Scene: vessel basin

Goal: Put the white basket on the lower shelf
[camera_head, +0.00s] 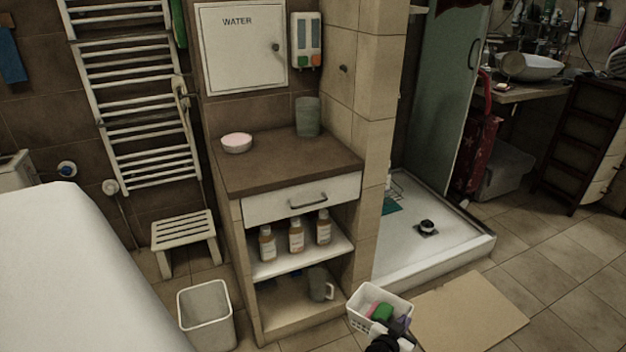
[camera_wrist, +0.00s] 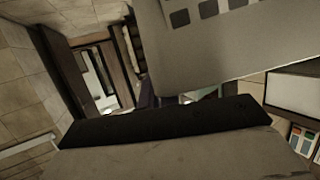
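The white basket (camera_head: 362,318) is at the bottom centre of the head view, in front and to the right of the open cabinet. It holds several items, among them a green one and a pink one. My gripper (camera_head: 384,342) is at its near rim and appears shut on it. In the wrist view the slotted basket wall (camera_wrist: 205,50) fills the top, close against the dark finger; the fingertips are mostly hidden. The lower shelf (camera_head: 290,312) is the cabinet's bottom compartment, with a grey mug (camera_head: 320,284) at its right and something dark at the back left.
Three bottles (camera_head: 296,237) stand on the shelf above, under a closed drawer (camera_head: 302,198). A white bin (camera_head: 207,315) stands by the cabinet's left front. A beige mat (camera_head: 468,312) and shower tray (camera_head: 430,250) are to the right. The lower shelf's front middle is clear.

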